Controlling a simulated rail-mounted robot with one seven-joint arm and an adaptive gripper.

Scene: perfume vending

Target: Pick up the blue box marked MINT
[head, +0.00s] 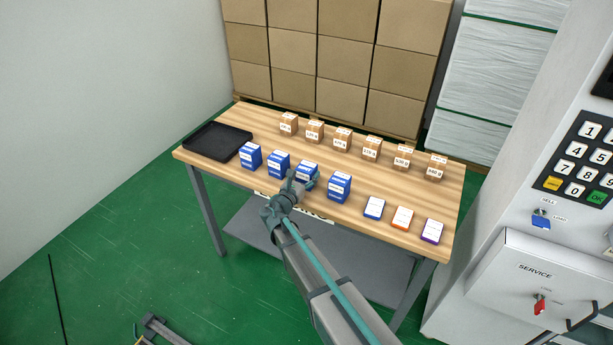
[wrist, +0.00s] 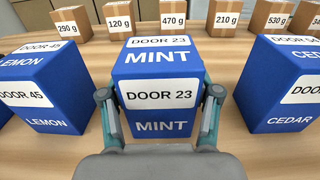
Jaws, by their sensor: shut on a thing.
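The blue MINT box (wrist: 158,60) stands in the middle of the wrist view, with a white label reading DOOR 23. In the head view the MINT box (head: 307,170) is third from the left in the row of blue boxes, partly hidden by my arm. My gripper (wrist: 159,104) has one finger on each side of the box and is shut on it. In the head view my gripper (head: 298,184) is at the front of the box. The box looks upright and level with its neighbours; I cannot tell whether it touches the table.
A blue LEMON box (wrist: 40,85) is close on the left and a blue CEDAR box (wrist: 285,80) on the right. Small brown weight-marked cartons (head: 342,142) line the back of the wooden table (head: 410,211). A black tray (head: 217,141) lies at the left end.

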